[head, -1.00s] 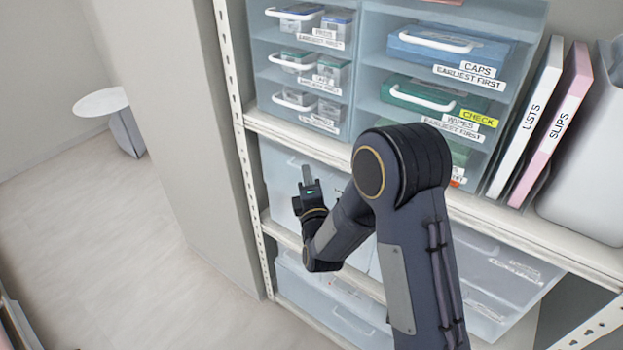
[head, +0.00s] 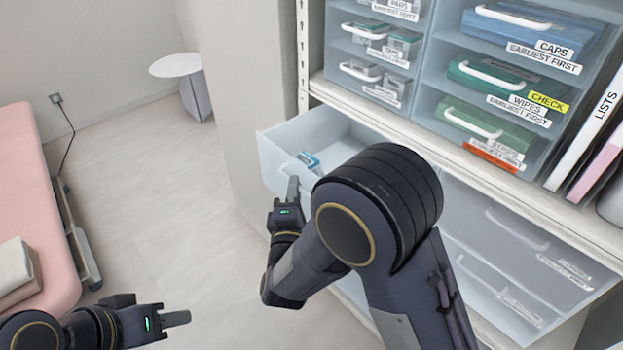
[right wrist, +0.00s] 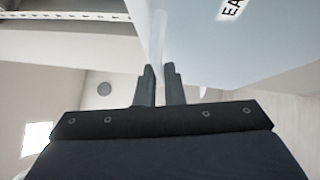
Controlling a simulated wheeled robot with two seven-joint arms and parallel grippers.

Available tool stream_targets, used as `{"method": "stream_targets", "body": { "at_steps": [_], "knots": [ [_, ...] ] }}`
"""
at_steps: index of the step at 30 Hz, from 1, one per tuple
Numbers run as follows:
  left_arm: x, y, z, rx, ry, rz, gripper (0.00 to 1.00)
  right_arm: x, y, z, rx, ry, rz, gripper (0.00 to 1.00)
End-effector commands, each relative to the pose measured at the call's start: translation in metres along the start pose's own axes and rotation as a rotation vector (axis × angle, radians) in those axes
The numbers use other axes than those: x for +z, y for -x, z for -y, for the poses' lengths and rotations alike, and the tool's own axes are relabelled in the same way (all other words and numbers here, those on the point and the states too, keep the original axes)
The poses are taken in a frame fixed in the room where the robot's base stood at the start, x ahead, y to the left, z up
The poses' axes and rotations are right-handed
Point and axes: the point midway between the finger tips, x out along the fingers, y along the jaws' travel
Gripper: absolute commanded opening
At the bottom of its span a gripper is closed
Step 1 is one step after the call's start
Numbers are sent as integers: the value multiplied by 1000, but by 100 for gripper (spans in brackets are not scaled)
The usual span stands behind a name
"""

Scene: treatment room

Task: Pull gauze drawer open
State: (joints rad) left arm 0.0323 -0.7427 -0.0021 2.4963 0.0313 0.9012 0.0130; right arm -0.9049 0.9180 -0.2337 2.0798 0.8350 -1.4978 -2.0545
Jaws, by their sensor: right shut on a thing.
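A translucent pale-blue drawer (head: 273,163) stands pulled out from the shelf unit in the head view. A small blue and white item (head: 309,161) lies inside it. My right gripper (head: 292,190) is at the drawer's front, shut on its handle. In the right wrist view the two fingers of this gripper (right wrist: 160,85) close around the pale handle (right wrist: 160,42), beside the drawer's front (right wrist: 215,60) with a partly cut-off label. My right arm hides part of the drawer in the head view. My left gripper (head: 177,319) is at the lower left, away from the drawer; its jaw gap is unclear.
Smaller labelled drawers stand on the shelf (head: 420,112) above. Binders (head: 590,125) stand at the right. A pink couch (head: 30,190) is at the left and a round white table (head: 176,65) farther back. Open floor (head: 170,190) lies between couch and shelves.

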Motion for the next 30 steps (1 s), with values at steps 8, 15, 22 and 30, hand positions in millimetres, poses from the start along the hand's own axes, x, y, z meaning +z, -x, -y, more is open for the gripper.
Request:
{"method": "stream_targets", "body": {
  "at_steps": [8, 15, 22, 30],
  "knots": [
    [0, 0, 0, 0, 0, 0, 36, -10, 10, -2, -1, 0, -1, 0],
    [0, 0, 0, 0, 0, 0, 36, -10, 10, -2, -1, 0, -1, 0],
    [0, 0, 0, 0, 0, 0, 36, -10, 10, -2, -1, 0, -1, 27],
    [0, 0, 0, 0, 0, 0, 36, -10, 10, -3, 0, -1, 0, 30]
  ]
}}
